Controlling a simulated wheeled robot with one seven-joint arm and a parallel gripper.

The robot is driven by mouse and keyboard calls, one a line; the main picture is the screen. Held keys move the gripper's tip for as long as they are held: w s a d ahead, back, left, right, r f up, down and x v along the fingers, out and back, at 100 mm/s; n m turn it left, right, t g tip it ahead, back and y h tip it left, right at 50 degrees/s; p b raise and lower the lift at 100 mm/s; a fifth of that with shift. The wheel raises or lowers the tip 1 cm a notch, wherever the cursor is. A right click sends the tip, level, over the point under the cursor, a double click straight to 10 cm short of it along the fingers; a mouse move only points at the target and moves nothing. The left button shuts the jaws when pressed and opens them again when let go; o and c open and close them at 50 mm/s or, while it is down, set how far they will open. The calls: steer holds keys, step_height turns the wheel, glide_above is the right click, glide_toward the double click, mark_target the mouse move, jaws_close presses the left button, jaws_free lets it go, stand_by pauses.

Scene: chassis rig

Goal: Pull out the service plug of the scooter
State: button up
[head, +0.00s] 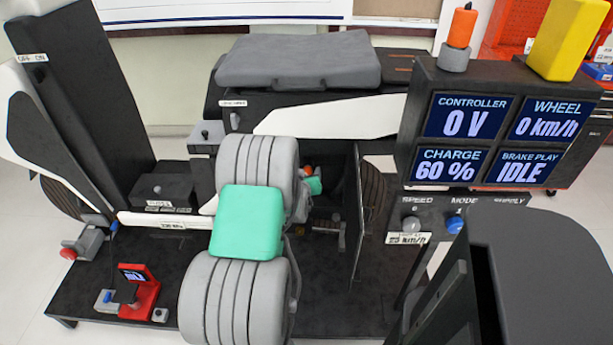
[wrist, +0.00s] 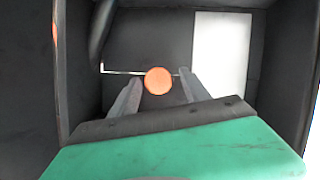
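The service plug seems to be the round orange knob (wrist: 158,81) inside the scooter's dark compartment, seen end-on in the wrist view. My gripper (wrist: 161,77) has its two grey fingers spread on either side of the knob. The left finger lies close to the knob's edge; a small gap shows on the right. I cannot tell how deep the fingertips reach past it. In the head view the scooter (head: 330,118) stands with its white side panel above the compartment. My gripper's teal part (head: 314,186) shows at the opening; its fingers are mostly hidden.
A pale panel (wrist: 221,62) and a thin light rod (wrist: 122,72) lie behind the knob. Dark compartment walls stand close on both sides. The display box (head: 505,130) reads 0 V, 0 km/h, 60 % and IDLE. A red stand (head: 140,295) is at the lower left.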

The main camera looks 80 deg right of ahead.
jaws_close()
stand_by(0.4)
steer(key=shift+a, duration=0.1)
steer(key=shift+s+a+f+p, duration=0.1)
steer(key=shift+s+a+p, duration=0.1)
steer(key=shift+a, duration=0.6)
steer(key=shift+s+a+f+p, duration=0.1)
steer(key=shift+s+a, duration=0.05)
steer(key=shift+a, duration=0.6)
steer(key=shift+s+a+f+p, duration=0.1)
steer(key=shift+s+a+p, duration=0.1)
steer(key=shift+a, duration=0.6)
steer(key=shift+s+a+f+p, duration=0.1)
steer(key=shift+s+a+p, duration=0.15)
steer(key=shift+a, duration=1)
steer(key=shift+s+a+f+p, duration=0.1)
steer(key=shift+s+a, duration=0.15)
steer(key=shift+a, duration=0.95)
